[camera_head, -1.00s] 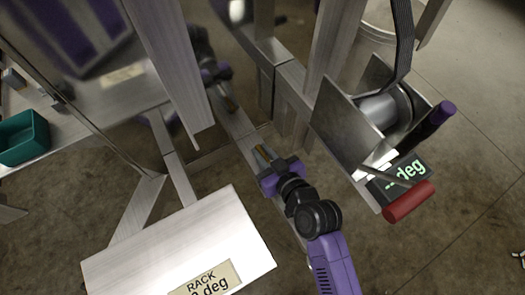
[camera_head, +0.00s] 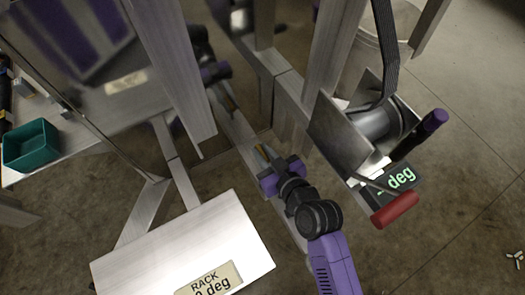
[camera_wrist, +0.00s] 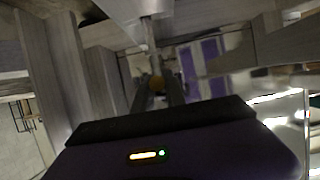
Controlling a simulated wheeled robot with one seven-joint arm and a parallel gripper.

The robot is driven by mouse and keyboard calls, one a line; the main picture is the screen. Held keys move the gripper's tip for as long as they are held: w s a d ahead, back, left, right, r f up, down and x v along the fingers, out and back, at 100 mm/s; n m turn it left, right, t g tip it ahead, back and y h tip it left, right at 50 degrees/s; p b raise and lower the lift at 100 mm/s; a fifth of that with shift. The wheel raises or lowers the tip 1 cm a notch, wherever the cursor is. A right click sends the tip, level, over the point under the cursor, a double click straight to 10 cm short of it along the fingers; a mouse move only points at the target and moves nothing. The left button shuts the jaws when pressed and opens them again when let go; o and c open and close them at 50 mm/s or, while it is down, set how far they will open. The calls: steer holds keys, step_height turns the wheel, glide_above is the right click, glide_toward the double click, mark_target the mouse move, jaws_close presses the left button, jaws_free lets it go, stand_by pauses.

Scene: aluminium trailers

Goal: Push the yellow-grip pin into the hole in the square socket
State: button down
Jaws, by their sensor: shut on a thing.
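My gripper (camera_head: 266,162) is shut on the yellow-grip pin, low beside the aluminium frame in the head view. The yellow grip (camera_wrist: 157,85) shows between my fingers in the wrist view, partly hidden by them. The pin's thin metal shaft (camera_wrist: 150,36) points away from my gripper, up the picture, to a pale grey metal part (camera_wrist: 135,8) at the top edge. I cannot tell whether that part is the square socket. The hole is not visible, and I cannot tell whether the pin's tip is in anything.
A metal box with a "RACK" label (camera_head: 208,279) stands left of my arm. A winch with a red handle (camera_head: 395,209) and a green-lit display (camera_head: 397,178) is to the right. Aluminium posts (camera_head: 325,60) rise close by. A teal bin (camera_head: 31,147) sits far left.

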steer(key=shift+r+p, duration=0.9)
steer(key=shift+r, duration=0.25)
steer(key=shift+f+b, duration=2.7)
steer(key=shift+f, duration=0.4)
stand_by(0.6)
steer(key=c, duration=1.3)
jaws_free()
steer(key=shift+p+v, duration=0.75)
steer(key=shift+v, duration=3.15)
